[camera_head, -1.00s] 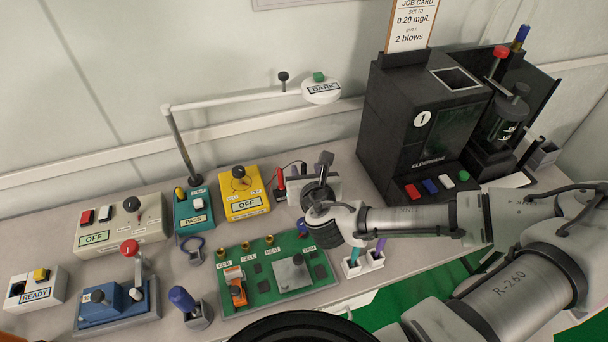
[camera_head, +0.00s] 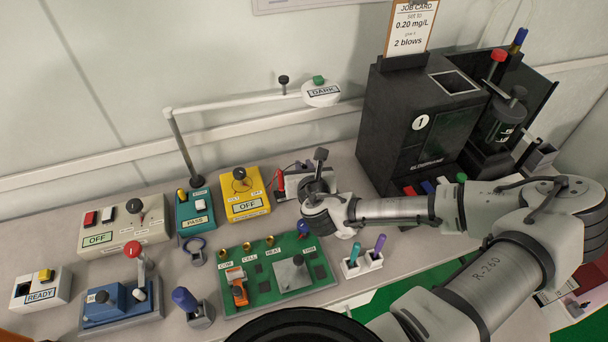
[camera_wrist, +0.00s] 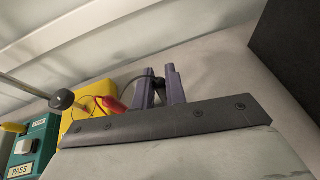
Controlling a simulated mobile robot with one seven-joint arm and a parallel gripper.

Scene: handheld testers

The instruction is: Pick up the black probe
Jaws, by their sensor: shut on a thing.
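The black probe (camera_wrist: 158,88) shows in the wrist view as a small dark piece between the two purple fingers of my gripper (camera_wrist: 161,82). My gripper is shut on it. A thin dark cable arcs from it towards the yellow meter (camera_wrist: 92,98). The red probe (camera_wrist: 112,104) is just left of the fingers, apart from them. In the head view my gripper (camera_head: 301,165) is right of the yellow meter (camera_head: 244,193), which reads OFF. The red probe (camera_head: 281,181) shows beside it. My wrist hides the black probe in the head view.
A large black machine (camera_head: 408,125) stands close on the right. A teal PASS box (camera_head: 196,210) is left of the meter. A green board (camera_head: 262,255) and a white pen holder (camera_head: 363,264) are in front. The white lamp arm (camera_head: 235,98) crosses behind.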

